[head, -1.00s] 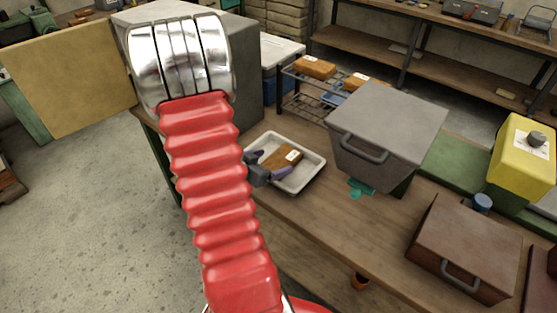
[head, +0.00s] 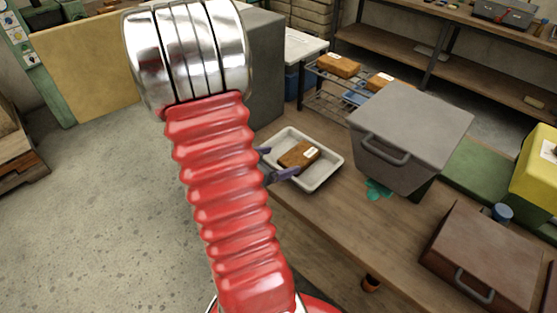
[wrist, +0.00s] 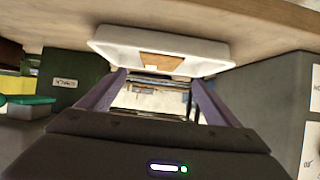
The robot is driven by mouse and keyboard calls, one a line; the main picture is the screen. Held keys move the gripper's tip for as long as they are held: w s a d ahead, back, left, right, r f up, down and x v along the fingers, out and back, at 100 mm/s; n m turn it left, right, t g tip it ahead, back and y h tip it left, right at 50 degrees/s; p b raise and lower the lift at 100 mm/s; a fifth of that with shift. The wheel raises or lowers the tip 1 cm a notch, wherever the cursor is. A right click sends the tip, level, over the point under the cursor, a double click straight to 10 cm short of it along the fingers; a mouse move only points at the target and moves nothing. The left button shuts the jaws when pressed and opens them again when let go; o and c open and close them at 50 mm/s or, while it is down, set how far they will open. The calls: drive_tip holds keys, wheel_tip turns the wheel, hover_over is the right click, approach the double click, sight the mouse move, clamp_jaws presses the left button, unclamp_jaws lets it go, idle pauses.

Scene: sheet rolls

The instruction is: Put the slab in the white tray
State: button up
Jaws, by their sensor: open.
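The slab (head: 299,156), a brown block with a white label, lies in the white tray (head: 322,182) on the wooden table in the head view. In the wrist view the slab (wrist: 162,63) shows inside the tray (wrist: 110,42), beyond my fingertips. My gripper (head: 274,163) is open and empty, its purple fingers apart at the tray's left side, with a gap to the slab. In the wrist view the two fingers of my gripper (wrist: 158,78) stand wide apart with nothing between them. My red arm hides part of the table's left end.
A grey lidded box (head: 410,125) stands right of the tray, beside a teal blotch (head: 378,188). A brown case (head: 485,255) lies further right. A wire rack (head: 330,95) behind holds similar brown slabs (head: 340,65). Open floor lies at the left.

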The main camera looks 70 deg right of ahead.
idle(0.3)
drive_tip(key=w+a+r+n+t+y, duration=0.1)
drive_tip(key=w+a+r+n+t, duration=0.3)
drive_tip(key=w, duration=0.5)
drive_tip(key=w+a+r+n+t+y, duration=0.1)
drive_tip(key=w+a+r+t, duration=0.1)
drive_tip(key=w+a+t, duration=0.5)
drive_tip(key=w+a+r+n+t+y, duration=0.1)
drive_tip(key=w+a+r+n, duration=0.25)
drive_tip(key=w, duration=0.65)
drive_tip(key=a+r+n+y, duration=0.3)
drive_tip(key=a, duration=0.5)
drive_tip(key=a+r+n+t+y, duration=0.1)
drive_tip(key=a+r+n+y, duration=0.15)
drive_tip(key=a, duration=0.65)
drive_tip(key=a+r+n+y, duration=0.2)
drive_tip(key=a+n+y, duration=0.15)
drive_tip(key=a, duration=0.45)
drive_tip(key=s+a+r+n+g, duration=0.1)
drive_tip(key=s+a+n, duration=0.1)
drive_tip(key=s, duration=0.4)
drive_tip(key=s+a+r+n+g, duration=0.1)
drive_tip(key=s+a+n, duration=0.2)
drive_tip(key=s, duration=0.3)
drive_tip(key=shift+s+g+h, duration=0.3)
drive_tip(key=shift+h, duration=0.1)
